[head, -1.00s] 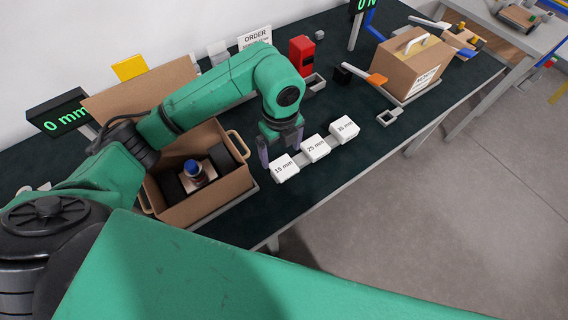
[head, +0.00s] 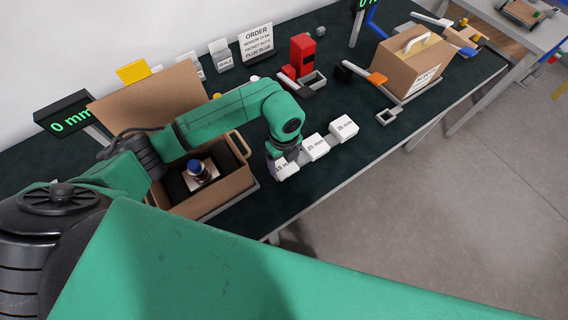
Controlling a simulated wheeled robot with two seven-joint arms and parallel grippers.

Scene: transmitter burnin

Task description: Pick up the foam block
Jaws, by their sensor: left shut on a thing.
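Three white foam blocks lie in a row near the table's front edge: the 15 mm block (head: 287,173), the 25 mm block (head: 316,147) and the 35 mm block (head: 344,127). My left gripper (head: 282,161) points down over the 15 mm block and is shut on it. The gripper covers part of that block and its label. I cannot tell whether the block is clear of the surface under it. The other two blocks stand free to its right. My right gripper is not in view.
An open cardboard box (head: 213,203) with dark padding and a blue-topped part (head: 197,168) stands left of the blocks. A red device (head: 301,55) and an order sign (head: 256,42) stand behind. A closed carton (head: 411,62) is at right. Dark tabletop (head: 345,168) is clear in front.

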